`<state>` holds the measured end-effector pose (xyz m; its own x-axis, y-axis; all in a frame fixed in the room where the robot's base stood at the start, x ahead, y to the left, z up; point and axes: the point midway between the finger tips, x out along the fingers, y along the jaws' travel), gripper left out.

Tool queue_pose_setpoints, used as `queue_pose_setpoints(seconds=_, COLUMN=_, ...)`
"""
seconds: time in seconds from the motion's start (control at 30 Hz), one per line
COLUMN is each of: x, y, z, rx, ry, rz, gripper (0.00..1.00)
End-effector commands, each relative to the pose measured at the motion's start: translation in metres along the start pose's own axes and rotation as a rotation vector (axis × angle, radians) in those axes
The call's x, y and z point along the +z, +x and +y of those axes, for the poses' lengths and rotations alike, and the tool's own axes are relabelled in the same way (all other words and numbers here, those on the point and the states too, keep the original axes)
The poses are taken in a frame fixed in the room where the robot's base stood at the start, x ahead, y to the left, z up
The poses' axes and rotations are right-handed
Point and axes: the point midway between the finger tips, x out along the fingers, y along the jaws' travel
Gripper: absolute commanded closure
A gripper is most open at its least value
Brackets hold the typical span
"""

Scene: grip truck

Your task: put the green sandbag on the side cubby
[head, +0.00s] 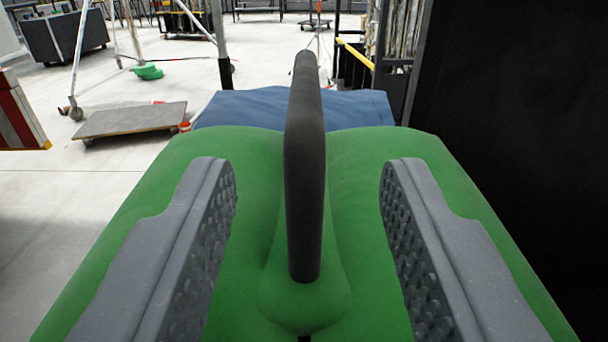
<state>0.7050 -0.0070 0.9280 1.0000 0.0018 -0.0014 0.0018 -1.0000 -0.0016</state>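The green sandbag (260,210) fills the lower middle of the head view, with two lobes and a dark upright handle (304,170) between them. My gripper (306,195) is open, with one grey finger on each side of the handle and a clear gap to it on both sides. The fingers appear over the sandbag; I cannot tell whether they touch its cloth. No side cubby can be made out for sure.
A blue bag or pad (250,108) lies just beyond the sandbag. A dark wall or panel (510,130) stands close on the right. A flat dolly (130,119) and another green bag (148,72) are on the floor at left. Open pale floor lies at left.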

Motion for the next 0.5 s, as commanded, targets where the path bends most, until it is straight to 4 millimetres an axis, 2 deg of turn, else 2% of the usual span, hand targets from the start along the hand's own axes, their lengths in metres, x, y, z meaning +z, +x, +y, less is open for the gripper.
queue_pose_setpoints(seconds=0.2, x=0.001, y=0.024, z=-0.001, rx=0.000, ry=-0.002, rz=0.002, gripper=0.60)
queue_pose_setpoints(seconds=0.5, x=0.001, y=0.037, z=0.000, rx=0.002, ry=-0.002, rz=0.002, gripper=0.60)
